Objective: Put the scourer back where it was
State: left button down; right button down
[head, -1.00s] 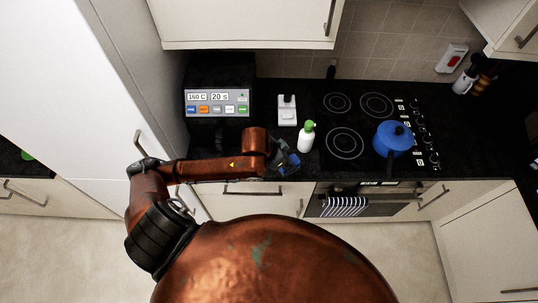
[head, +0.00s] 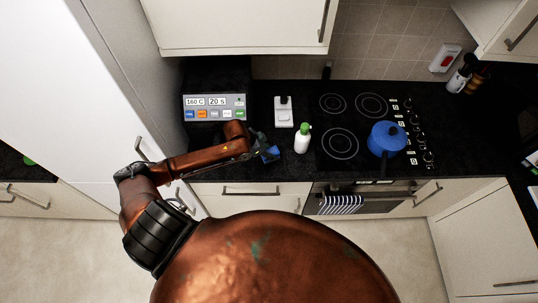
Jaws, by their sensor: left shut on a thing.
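My left gripper (head: 264,149) is above the black worktop's front edge, left of the green-capped white bottle. It is shut on a small blue thing, which I take to be the scourer (head: 271,154); only part of it shows past the fingers. A white holder (head: 284,117) with a dark top part stands on the worktop, behind the gripper and a little to its right. My right gripper is not in view.
The white bottle (head: 302,140) stands close right of the gripper. A blue lidded pot (head: 386,139) sits on the hob (head: 343,144). A dark appliance with a display (head: 215,107) stands behind my left arm. Wall cupboards (head: 240,25) hang above.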

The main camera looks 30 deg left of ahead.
pick_arm(q)
jog(key=shift+w+a+f, duration=0.15)
jog(key=shift+a+f, duration=0.1)
jog(key=shift+f, duration=0.05)
notch_tip(320, 180, down, 2)
jog(key=shift+f+p, duration=0.1)
jog(key=shift+p, duration=0.45)
jog(key=shift+f, duration=0.5)
jog(key=c, duration=1.9)
grip_release()
jog(key=shift+f, duration=0.1)
jog(key=o, duration=0.4)
jog(key=shift+o, duration=0.2)
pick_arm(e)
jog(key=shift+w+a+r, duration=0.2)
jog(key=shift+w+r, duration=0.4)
pick_arm(q)
jog(key=b+v, duration=0.1)
jog(key=v, duration=1.1)
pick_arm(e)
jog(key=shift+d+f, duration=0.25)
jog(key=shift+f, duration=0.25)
